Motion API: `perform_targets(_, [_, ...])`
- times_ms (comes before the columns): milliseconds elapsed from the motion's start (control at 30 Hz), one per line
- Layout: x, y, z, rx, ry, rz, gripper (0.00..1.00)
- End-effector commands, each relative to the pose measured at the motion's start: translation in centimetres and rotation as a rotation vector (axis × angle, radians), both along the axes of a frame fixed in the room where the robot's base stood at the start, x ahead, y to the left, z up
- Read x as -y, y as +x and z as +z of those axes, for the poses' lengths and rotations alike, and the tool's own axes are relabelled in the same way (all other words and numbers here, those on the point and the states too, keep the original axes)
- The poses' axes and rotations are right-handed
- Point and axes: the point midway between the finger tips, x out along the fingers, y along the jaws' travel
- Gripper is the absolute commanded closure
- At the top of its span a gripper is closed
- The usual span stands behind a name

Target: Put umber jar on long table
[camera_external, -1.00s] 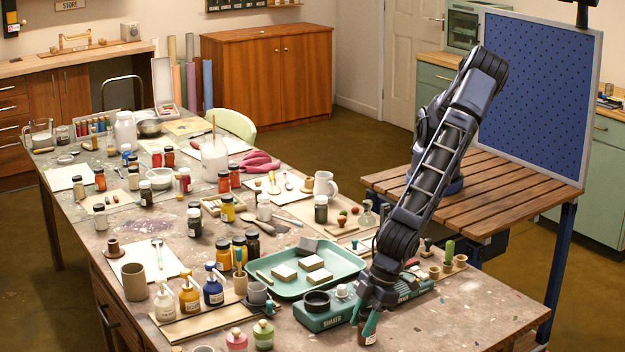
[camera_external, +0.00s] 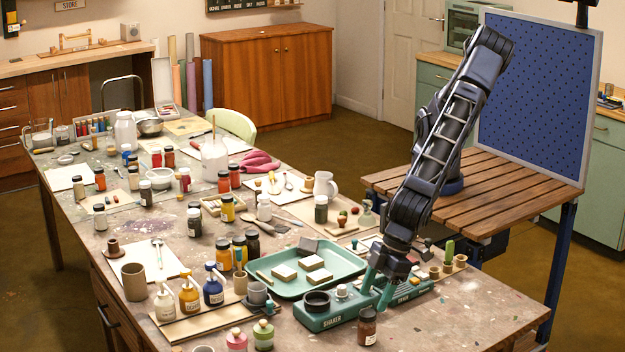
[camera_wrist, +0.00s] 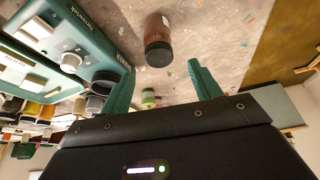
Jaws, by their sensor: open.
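A brown jar with a dark lid (camera_external: 367,326) stands upright on the long table (camera_external: 450,318), near its front edge and right of the green shaker. I take it to be the umber jar; its label is too small to read. It also shows in the wrist view (camera_wrist: 158,42), beyond the gap between my fingers. My gripper (camera_external: 374,295) is open and empty, with its green fingers above and behind the jar, apart from it. In the wrist view the two fingers (camera_wrist: 160,85) are spread wide.
The green shaker (camera_external: 325,316) stands just left of the jar, close to my fingers. A green tray (camera_external: 290,290) with pale blocks lies behind it. Bottles on a wooden board (camera_external: 195,326) stand further left. The table's right front part is clear.

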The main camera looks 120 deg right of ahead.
Motion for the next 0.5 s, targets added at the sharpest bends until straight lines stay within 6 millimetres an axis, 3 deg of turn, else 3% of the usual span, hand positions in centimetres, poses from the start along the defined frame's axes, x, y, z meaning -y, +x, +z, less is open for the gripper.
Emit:
perform_targets(200, [-0.2,-1.2,2.9,0.000,0.001,0.000,0.37])
perform_targets(500, [-0.3,-1.7,4.1,0.000,-0.001,0.000,0.37])
